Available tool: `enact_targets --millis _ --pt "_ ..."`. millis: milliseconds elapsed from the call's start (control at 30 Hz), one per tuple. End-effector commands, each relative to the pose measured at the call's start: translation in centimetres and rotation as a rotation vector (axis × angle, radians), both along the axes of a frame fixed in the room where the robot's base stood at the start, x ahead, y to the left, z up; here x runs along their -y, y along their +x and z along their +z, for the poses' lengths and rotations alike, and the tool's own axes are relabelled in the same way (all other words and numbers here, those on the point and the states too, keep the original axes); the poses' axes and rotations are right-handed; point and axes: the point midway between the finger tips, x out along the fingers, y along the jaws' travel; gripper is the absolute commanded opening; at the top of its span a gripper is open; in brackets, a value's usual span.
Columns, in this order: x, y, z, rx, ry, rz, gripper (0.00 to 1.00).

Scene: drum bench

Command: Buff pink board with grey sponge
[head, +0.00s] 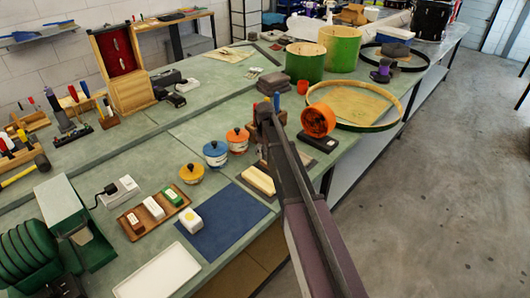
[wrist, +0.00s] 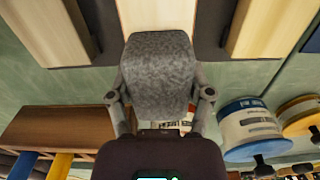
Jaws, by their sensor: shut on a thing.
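My gripper (wrist: 160,95) is shut on the grey sponge (wrist: 160,72), a speckled block that shows between its fingers in the wrist view. The sponge covers the near end of a pale middle board (wrist: 157,14). I cannot tell whether it touches the board or hangs just above it. Two more pale wooden boards lie to the left (wrist: 46,30) and right (wrist: 262,26) of it. No board looks clearly pink here. In the head view my arm hides the sponge and most of the boards; one cream board (head: 258,181) shows left of the arm.
A blue lidded jar (head: 215,153), an orange one (head: 238,139) and a yellow one (head: 191,173) stand left of the boards. A wooden block (wrist: 72,127) with coloured handles is close by in the wrist view. An orange drum (head: 318,120) stands right of my arm.

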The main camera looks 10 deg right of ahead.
Motion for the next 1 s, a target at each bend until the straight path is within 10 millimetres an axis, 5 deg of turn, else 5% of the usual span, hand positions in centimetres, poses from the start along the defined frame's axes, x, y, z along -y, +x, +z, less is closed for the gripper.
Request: enact_targets --millis 1000 --pt "0.25 -0.45 -0.4 0.0 0.0 0.0 0.41"
